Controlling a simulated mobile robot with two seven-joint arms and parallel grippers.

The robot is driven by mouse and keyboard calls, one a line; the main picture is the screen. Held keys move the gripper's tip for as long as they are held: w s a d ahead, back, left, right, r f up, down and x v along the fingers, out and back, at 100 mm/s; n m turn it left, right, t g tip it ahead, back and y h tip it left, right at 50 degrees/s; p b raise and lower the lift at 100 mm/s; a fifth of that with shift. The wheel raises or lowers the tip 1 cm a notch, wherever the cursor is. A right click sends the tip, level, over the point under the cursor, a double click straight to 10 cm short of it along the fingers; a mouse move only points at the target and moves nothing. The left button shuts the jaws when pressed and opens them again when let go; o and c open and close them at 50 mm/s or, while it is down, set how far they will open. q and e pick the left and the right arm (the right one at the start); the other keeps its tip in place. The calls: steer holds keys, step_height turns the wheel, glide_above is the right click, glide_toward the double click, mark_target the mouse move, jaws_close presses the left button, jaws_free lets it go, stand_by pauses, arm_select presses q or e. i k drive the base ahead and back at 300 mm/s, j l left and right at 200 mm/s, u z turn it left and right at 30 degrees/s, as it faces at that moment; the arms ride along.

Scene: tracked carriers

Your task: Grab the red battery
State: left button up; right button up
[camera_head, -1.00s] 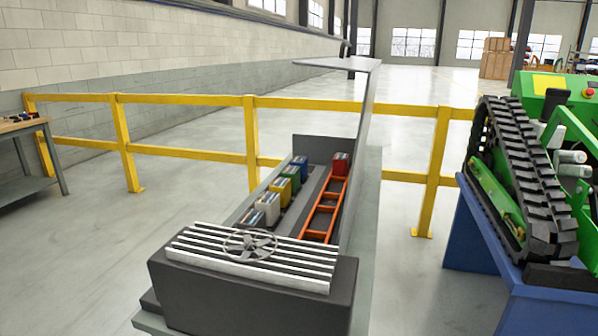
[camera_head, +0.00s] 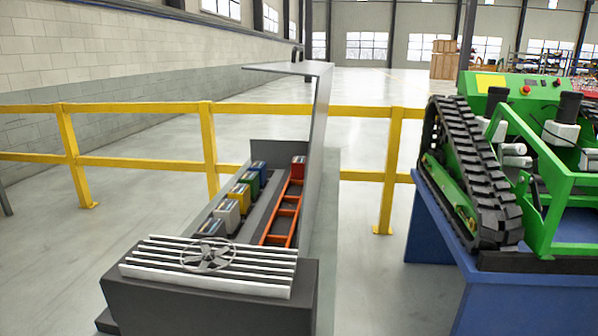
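The red battery (camera_head: 298,168) stands at the far end of the open grey charging box (camera_head: 215,300), at the head of an orange ladder-like rail (camera_head: 283,215). To its left is a row of other batteries: blue (camera_head: 258,173), green (camera_head: 250,183), yellow (camera_head: 239,196), white (camera_head: 227,214), and a dark one (camera_head: 211,228) at the near end. The lower parts of the batteries are hidden inside the box. Neither of my grippers shows in the head view.
A yellow guard rail (camera_head: 208,150) runs behind the box. A green tracked carrier (camera_head: 545,190) stands on a blue table (camera_head: 430,250) at the right. A tall grey lid panel (camera_head: 318,130) rises along the box's right side. Floor is clear between box and table.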

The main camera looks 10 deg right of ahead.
mark_target(298, 163)
steer(key=j+u, duration=0.1)
steer(key=u, duration=0.15)
steer(key=j+u, duration=0.1)
steer(key=u, duration=0.15)
steer(key=i+j+u, duration=0.35)
steer(key=j, duration=0.25)
steer(key=i+j+u, duration=0.2)
steer(key=j+u, duration=0.15)
steer(key=j, duration=0.2)
steer(key=i+j+u, duration=0.35)
steer(key=i+j, duration=0.2)
steer(key=i, duration=0.15)
steer(key=i+j+u, duration=0.1)
steer(key=i+j, duration=0.15)
steer(key=i, duration=0.15)
steer(key=i+j+u, duration=0.1)
steer(key=i, duration=0.25)
steer(key=i+z, duration=0.6)
steer(key=z, duration=0.2)
steer(key=i+z, duration=0.35)
steer(key=i+l+z, duration=0.1)
steer(key=i+z, duration=1.15)
steer(key=i, duration=0.35)
steer(key=i+j+z, duration=0.2)
steer(key=i+z, duration=0.15)
steer(key=i, duration=0.25)
